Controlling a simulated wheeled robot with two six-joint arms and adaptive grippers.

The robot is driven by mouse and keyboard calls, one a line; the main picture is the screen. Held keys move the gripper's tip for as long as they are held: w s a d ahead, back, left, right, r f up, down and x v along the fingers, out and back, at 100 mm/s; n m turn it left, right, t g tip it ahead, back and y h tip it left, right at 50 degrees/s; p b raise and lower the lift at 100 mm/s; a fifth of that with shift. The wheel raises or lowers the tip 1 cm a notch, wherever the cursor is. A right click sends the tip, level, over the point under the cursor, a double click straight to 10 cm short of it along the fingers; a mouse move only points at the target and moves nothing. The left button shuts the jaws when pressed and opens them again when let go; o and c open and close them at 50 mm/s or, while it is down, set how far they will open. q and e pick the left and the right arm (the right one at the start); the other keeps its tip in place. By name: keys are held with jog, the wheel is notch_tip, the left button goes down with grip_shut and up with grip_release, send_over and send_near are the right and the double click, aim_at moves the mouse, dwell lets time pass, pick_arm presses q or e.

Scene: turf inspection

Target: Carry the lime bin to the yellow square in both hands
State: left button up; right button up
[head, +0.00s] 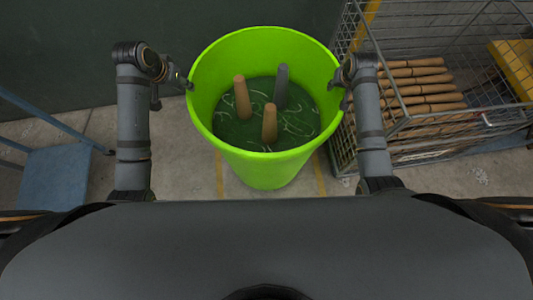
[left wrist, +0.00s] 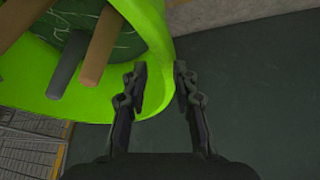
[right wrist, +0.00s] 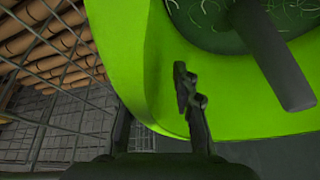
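The lime bin (head: 265,165) is in the middle of the head view, tilted a little towards me by its look. Its inside shows a dark green bottom and three posts. My left gripper (head: 186,82) is at the left rim. In the left wrist view its fingers (left wrist: 161,82) stand on both sides of the wall, a narrow gap apart. My right gripper (head: 345,93) is at the right rim, one finger (right wrist: 184,88) inside the bin and the other mostly hidden behind the wall. Yellow floor lines (head: 320,177) show beside the bin; the rest of the square is hidden.
A blue platform (head: 55,178) with rails is at the left. A dark green wall (head: 80,60) rises behind the bin.

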pick_arm(q)
jog(key=shift+s+a+r, duration=0.1)
jog(key=shift+s+r, duration=0.15)
jog(key=shift+r, duration=0.4)
pick_arm(e)
jog(key=v, duration=1.2)
